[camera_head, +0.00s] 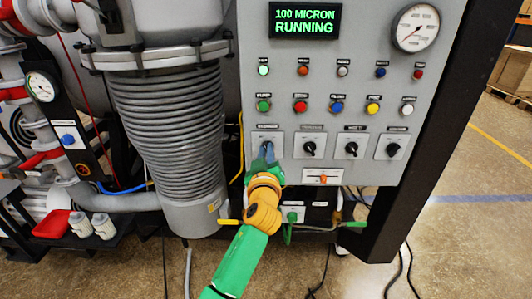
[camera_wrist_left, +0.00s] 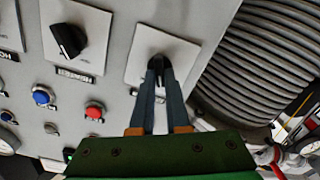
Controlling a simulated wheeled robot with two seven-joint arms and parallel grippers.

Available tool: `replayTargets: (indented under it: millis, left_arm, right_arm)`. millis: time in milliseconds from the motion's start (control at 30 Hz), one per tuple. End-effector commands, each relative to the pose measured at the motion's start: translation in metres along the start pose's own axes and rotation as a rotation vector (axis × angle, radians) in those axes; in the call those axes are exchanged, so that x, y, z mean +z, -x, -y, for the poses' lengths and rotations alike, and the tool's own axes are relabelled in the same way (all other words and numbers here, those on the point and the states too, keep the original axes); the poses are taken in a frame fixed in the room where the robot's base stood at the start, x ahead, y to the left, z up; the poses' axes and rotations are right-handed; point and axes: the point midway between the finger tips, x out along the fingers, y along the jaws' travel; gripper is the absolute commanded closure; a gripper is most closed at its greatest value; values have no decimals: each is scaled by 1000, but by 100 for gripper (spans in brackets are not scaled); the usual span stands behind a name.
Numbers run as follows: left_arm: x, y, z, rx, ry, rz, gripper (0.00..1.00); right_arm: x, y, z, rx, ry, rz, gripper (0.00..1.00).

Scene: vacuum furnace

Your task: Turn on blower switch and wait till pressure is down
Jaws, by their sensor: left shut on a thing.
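The grey control panel (camera_head: 350,90) fills the upper middle of the head view. Its green display (camera_head: 305,20) reads "100 MICRON RUNNING". A row of black rotary switches runs along its lower part. My left gripper (camera_head: 267,150) is at the leftmost switch of that row and covers it; its label is too small to read for certain. In the left wrist view, my left gripper's fingers (camera_wrist_left: 157,75) are shut on the black knob (camera_wrist_left: 156,66) of this switch, which is mostly hidden between them. The neighbouring black switch (camera_wrist_left: 68,40) is untouched. My right gripper is not visible.
A round pressure gauge (camera_head: 415,27) is at the panel's upper right. Coloured buttons sit above the switches. A large ribbed grey hose (camera_head: 170,120) stands left of the panel. Yellow and green valve handles (camera_head: 350,224) stick out below. Open floor lies to the right.

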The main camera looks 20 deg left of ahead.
Motion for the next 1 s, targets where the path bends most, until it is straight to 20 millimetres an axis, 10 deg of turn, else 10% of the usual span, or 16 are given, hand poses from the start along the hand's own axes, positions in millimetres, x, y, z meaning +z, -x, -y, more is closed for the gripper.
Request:
replayTargets:
  millis: [1000]
  left_arm:
    - [4,0,-2,-1,-842,8,100]
  right_arm:
    - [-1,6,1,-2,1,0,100]
